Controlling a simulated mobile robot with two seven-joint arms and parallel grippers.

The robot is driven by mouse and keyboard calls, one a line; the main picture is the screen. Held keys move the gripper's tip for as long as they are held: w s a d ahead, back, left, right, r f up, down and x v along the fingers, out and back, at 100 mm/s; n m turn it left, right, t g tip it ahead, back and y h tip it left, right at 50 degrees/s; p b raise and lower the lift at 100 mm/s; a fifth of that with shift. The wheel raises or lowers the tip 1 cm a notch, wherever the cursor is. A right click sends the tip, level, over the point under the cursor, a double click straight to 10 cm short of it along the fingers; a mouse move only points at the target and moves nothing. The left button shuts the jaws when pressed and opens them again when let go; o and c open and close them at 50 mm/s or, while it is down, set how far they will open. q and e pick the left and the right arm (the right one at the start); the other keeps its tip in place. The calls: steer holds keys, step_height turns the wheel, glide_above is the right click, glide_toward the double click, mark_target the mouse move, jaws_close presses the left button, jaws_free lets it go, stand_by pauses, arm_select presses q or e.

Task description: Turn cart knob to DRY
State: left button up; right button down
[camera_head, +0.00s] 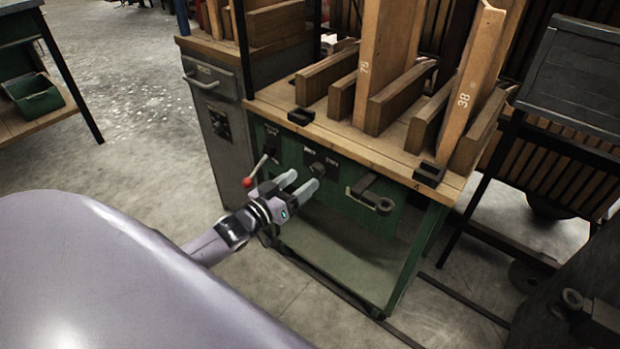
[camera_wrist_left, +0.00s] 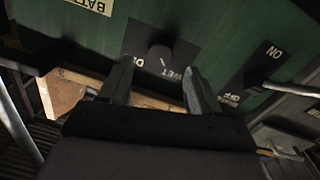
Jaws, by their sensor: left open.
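The cart knob (camera_head: 318,168) is a dark round knob on a black plate on the green front panel of the cart (camera_head: 370,215). In the left wrist view the knob (camera_wrist_left: 160,56) shows upside down, with a short light mark that seems to lean towards the WET label (camera_wrist_left: 172,74). The other label, starting with D, is partly hidden by a finger. My left gripper (camera_head: 302,184) is open in front of the knob. In the left wrist view its fingertips (camera_wrist_left: 157,70) lie either side of the knob, apart from it. My right gripper is not in view.
A red-tipped lever (camera_head: 251,177) sticks out left of the knob, beside an ON/OFF plate (camera_wrist_left: 248,82). A metal latch or handle (camera_head: 370,193) projects to the right. Wooden slats and boards numbered 75 and 38 (camera_head: 470,100) stand on the cart top.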

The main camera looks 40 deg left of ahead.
mark_target(314, 172)
arm_select(q)
steer(key=shift+w+d+b, duration=0.15)
steer(key=shift+w+b, duration=0.15)
steer(key=shift+w, duration=0.8)
steer(key=shift+w+d+b, duration=0.15)
steer(key=shift+w+b, duration=0.1)
steer(key=shift+w, duration=0.8)
steer(key=c, duration=1)
